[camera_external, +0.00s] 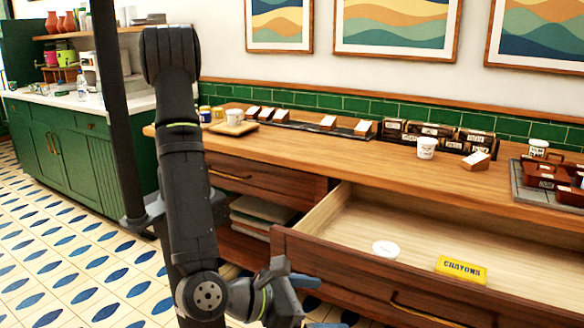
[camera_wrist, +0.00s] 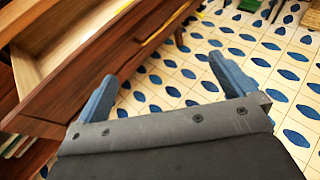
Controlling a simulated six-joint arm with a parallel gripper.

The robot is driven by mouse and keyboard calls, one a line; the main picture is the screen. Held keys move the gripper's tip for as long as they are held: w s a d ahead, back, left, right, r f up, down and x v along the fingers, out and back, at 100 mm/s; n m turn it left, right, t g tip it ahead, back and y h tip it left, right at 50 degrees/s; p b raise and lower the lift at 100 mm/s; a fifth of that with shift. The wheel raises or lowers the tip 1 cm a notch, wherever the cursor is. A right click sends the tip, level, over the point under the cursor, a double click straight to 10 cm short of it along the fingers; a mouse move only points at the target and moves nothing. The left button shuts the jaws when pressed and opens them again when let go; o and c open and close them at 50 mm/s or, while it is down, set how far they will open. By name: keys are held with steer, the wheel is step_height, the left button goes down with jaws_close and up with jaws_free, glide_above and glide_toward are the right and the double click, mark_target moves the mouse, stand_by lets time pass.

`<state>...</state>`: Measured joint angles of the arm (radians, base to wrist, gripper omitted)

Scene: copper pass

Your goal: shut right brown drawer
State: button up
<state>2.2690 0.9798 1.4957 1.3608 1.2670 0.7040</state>
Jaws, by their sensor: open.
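The right brown drawer (camera_external: 345,262) is pulled out from the long wooden counter in the external view. A white round item (camera_external: 386,249) and a yellow crayons box (camera_external: 461,269) lie inside it. Its brass handle (camera_external: 420,312) is on the front, low in the view. My gripper (camera_external: 300,300) is in front of the drawer's left front corner, open and empty. In the wrist view the fingers of my gripper (camera_wrist: 168,85) are spread over the tiled floor. The drawer front (camera_wrist: 90,60) runs diagonally beside the left finger, and whether they touch is unclear.
The left drawer (camera_external: 240,178) of the counter is shut. Below it, an open shelf holds folded cloths (camera_external: 262,212). The countertop (camera_external: 340,153) carries a white cup (camera_external: 427,147), small boxes and trays. The tiled floor (camera_external: 75,265) in front is clear.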

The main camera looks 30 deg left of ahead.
steer(key=shift+s+a+r, duration=0.15)
steer(key=shift+s+a, duration=0.2)
steer(key=shift+s, duration=0.05)
steer(key=shift+c, duration=0.4)
